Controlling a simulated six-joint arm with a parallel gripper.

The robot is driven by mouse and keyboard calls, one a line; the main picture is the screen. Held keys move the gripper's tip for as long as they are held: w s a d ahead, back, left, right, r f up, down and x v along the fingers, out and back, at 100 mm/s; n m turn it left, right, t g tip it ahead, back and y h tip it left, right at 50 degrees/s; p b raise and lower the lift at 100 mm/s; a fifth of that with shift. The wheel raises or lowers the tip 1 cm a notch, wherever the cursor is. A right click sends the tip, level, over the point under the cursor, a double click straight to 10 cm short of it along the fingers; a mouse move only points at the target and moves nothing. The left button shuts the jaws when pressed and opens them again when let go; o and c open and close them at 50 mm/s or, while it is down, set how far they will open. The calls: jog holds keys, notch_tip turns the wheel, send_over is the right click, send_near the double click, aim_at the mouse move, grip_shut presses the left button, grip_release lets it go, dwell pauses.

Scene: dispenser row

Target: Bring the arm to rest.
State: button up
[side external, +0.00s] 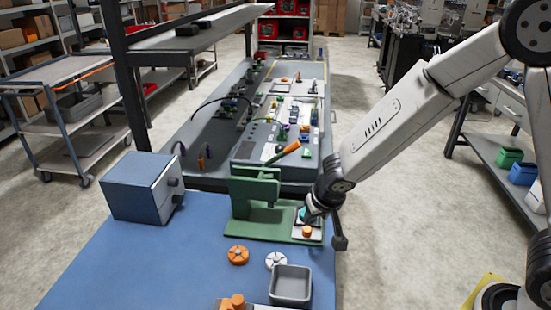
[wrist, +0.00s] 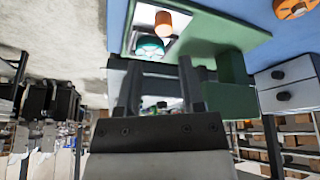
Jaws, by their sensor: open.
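My gripper (side external: 324,212) is low beside the right end of a green fixture (side external: 256,190) on the blue table. In the wrist view my gripper (wrist: 158,70) shows two dark fingers spread apart, with nothing visible between them. Just beyond the fingertips, a teal rounded piece (wrist: 150,46) and an orange cylinder (wrist: 166,24) stand on a light plate on the fixture's base. The orange cylinder (side external: 307,232) also shows in the side view, where my gripper partly hides the teal piece. Whether the fingers touch anything is unclear.
A blue-grey box with knobs (side external: 143,187) stands left of the fixture. An orange disc (side external: 238,255), a white disc (side external: 275,260) and a grey bin (side external: 291,285) lie in front. A grey bench (side external: 215,150) with several small parts runs behind. The blue table's left front is clear.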

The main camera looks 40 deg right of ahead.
jog(key=shift+d, duration=0.1)
jog(key=s+d+r+n, duration=0.1)
jog(key=s+d, duration=0.2)
jog(key=s, duration=0.3)
jog(key=s+d+r+n+g+y, duration=0.1)
jog(key=s+d+r+n, duration=0.1)
jog(key=s, duration=0.4)
jog(key=shift+d+n+g+y, duration=0.3)
jog(key=shift+d, duration=0.25)
dwell(1.3)
